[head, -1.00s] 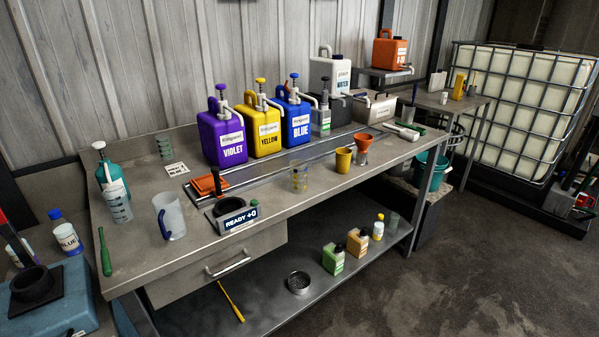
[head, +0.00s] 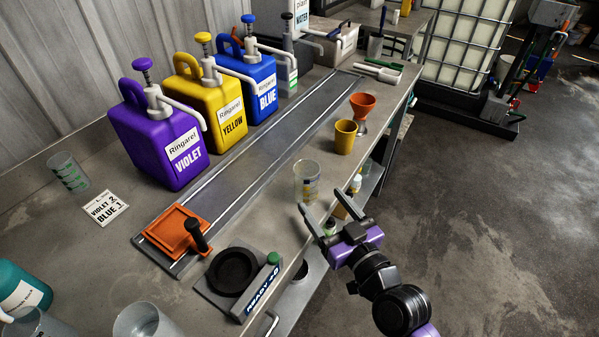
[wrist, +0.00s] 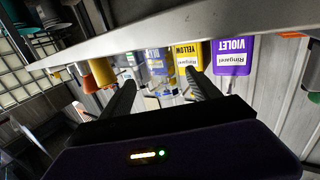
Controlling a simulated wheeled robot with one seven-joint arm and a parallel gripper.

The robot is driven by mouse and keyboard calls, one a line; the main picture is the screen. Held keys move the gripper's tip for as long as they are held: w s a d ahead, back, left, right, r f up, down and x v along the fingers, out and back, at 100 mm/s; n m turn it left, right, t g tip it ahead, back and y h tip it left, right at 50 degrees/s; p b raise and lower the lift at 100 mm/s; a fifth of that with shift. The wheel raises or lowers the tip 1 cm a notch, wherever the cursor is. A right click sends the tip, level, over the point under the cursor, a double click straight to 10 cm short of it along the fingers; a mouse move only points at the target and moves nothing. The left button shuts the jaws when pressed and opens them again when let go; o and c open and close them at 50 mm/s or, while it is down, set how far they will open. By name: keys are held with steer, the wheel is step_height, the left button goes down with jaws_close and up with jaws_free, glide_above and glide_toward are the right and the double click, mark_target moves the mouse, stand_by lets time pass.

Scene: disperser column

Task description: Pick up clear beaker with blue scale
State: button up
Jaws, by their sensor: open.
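A clear beaker (head: 306,181) with a faint printed scale stands upright near the front edge of the bench; its scale colour is hard to read in the head view. My gripper (head: 321,199) is open and empty, in front of the bench edge and close to this beaker. Its two fingers point toward the bench. In the tilted wrist view a clear beaker (wrist: 158,64) shows beyond and between the open fingers, overlapping the jugs behind it. Another clear beaker with a green scale (head: 68,172) stands at the back left.
A yellow cup (head: 344,137) and an orange funnel (head: 363,104) stand right of the near beaker. The ready pad (head: 240,278) and an orange plate (head: 178,232) lie left. Violet (head: 155,150), yellow (head: 208,110) and blue (head: 250,80) jugs stand behind. The bench's front edge is close.

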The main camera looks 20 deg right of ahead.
mark_target(301, 172)
steer(key=w, duration=0.1)
steer(key=w+r, duration=0.1)
steer(key=w, duration=0.2)
steer(key=shift+w+a+r+p, duration=0.3)
steer(key=shift+r, duration=0.05)
steer(key=w, duration=0.2)
steer(key=w+p, duration=0.1)
steer(key=w+a+p, duration=0.1)
steer(key=w, duration=0.1)
steer(key=shift+w, duration=0.35)
steer(key=c, duration=1.4)
